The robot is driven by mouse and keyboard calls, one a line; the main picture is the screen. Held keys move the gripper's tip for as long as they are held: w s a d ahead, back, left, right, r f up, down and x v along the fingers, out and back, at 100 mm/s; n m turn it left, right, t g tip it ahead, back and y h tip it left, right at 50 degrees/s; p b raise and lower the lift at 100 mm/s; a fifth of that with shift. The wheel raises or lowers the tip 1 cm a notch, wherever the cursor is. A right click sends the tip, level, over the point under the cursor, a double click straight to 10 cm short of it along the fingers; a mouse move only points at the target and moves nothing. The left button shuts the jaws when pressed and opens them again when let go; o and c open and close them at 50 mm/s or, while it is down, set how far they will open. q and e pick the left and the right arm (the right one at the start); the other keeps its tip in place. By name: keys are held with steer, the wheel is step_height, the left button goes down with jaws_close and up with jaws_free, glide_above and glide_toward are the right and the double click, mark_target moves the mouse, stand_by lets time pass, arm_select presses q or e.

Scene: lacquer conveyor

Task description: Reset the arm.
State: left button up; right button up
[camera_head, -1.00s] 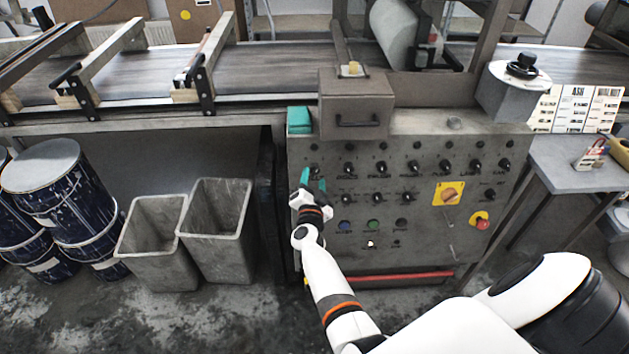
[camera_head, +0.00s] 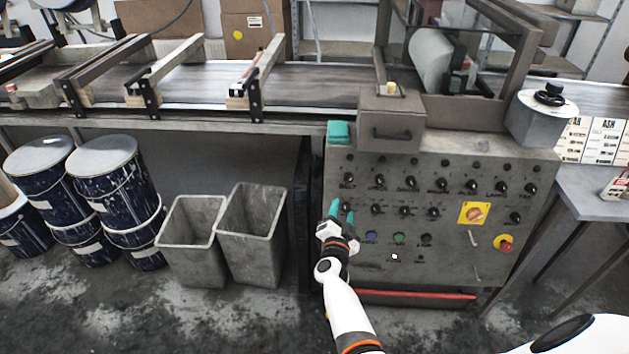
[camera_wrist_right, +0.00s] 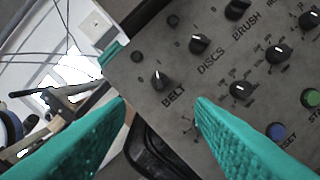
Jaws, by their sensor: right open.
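My right gripper (camera_head: 342,213) has teal fingers and a white and black body. It is in front of the left part of the grey control panel (camera_head: 450,262). In the right wrist view its two fingers (camera_wrist_right: 160,118) stand wide apart with nothing between them. The BELT knob (camera_wrist_right: 160,82) shows just beyond the gap between the fingertips, clear of both. The blue button (camera_wrist_right: 276,131) and green button (camera_wrist_right: 311,97) are to the right of the fingers there. My left gripper is not in view.
Two grey bins (camera_head: 252,238) and several dark blue drums (camera_head: 112,180) stand on the floor at left. The conveyor (camera_head: 320,85) runs across behind the panel. A side table (camera_head: 590,195) is at right. A red emergency knob (camera_head: 505,245) sticks out of the panel.

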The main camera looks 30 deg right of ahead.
steer(key=s+a+f+n+g+y, duration=0.1)
steer(key=s+a+f+n+y, duration=0.25)
steer(key=s+f, duration=0.45)
steer(key=s+a+f+n+g+y, duration=0.25)
steer(key=s+a+f+n, duration=0.25)
steer(key=f, duration=0.6)
steer(key=s+a+f+n+g+y, duration=0.1)
steer(key=s+a+f+n+y, duration=0.4)
steer(key=f, duration=0.5)
steer(key=s+d+f+n+g, duration=0.1)
steer(key=s+f+g, duration=0.3)
steer(key=s, duration=1.3)
steer(key=s+d+f+n+g, duration=0.1)
steer(key=s+f+n+g, duration=0.3)
steer(key=s, duration=1.3)
step_height(320, 180, down, 4)
steer(key=shift+s+f+g, duration=0.15)
steer(key=shift+s+g, duration=0.15)
steer(key=shift+g, duration=0.15)
steer(key=shift+a, duration=0.1)
